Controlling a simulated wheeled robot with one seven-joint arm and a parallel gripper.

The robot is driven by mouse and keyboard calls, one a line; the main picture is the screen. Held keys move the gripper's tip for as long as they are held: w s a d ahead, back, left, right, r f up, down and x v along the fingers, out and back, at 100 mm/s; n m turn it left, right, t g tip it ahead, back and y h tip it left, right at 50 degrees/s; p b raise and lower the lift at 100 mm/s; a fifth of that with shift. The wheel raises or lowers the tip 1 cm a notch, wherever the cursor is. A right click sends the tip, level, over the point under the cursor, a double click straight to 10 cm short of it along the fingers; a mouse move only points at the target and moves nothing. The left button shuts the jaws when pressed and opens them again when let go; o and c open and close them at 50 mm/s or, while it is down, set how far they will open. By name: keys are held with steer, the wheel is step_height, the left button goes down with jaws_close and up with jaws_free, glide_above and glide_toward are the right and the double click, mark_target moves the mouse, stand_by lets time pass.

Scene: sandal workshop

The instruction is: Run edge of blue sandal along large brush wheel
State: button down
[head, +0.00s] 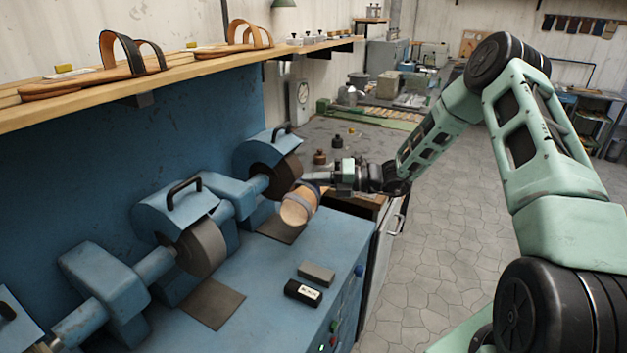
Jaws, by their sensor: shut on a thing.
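My gripper (318,177) reaches in from the right and is shut on a sandal (297,208) with a tan sole and a dull blue-grey strap. The sandal hangs tilted over the blue machine. A dark brown wheel (287,174), which looks like the brush wheel, sits under the far blue hood just behind and left of the sandal. The sandal's upper edge is close to this wheel; I cannot tell whether they touch. A grey wheel (203,250) sits under the nearer hood. The held part of the sandal is hidden by the gripper.
The blue machine top (262,275) carries a grey block (316,273) and a black labelled block (302,292). A wooden shelf (190,72) with tan sandals overhangs at the upper left. A cluttered bench (345,133) stands behind.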

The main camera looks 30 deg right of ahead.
steer(key=shift+d, duration=0.1)
steer(key=shift+w+d, duration=0.3)
steer(key=shift+d, duration=0.4)
steer(key=shift+s+d+p, duration=0.1)
steer(key=shift+d+p, duration=0.1)
steer(key=shift+p, duration=0.2)
steer(key=shift+s+a+p, duration=0.15)
steer(key=shift+s+p, duration=0.05)
steer(key=shift+p, duration=0.25)
steer(key=shift+w+a, duration=0.1)
steer(key=shift+w, duration=0.1)
stand_by(1.4)
steer(key=shift+w+d+r, duration=0.1)
steer(key=shift+w+d, duration=0.1)
steer(key=shift+d, duration=0.1)
stand_by(0.4)
steer(key=shift+w+d+r, duration=0.1)
steer(key=shift+w+d, duration=0.2)
steer(key=shift+d, duration=0.1)
steer(key=shift+d+p, duration=0.1)
steer(key=shift+p, duration=0.2)
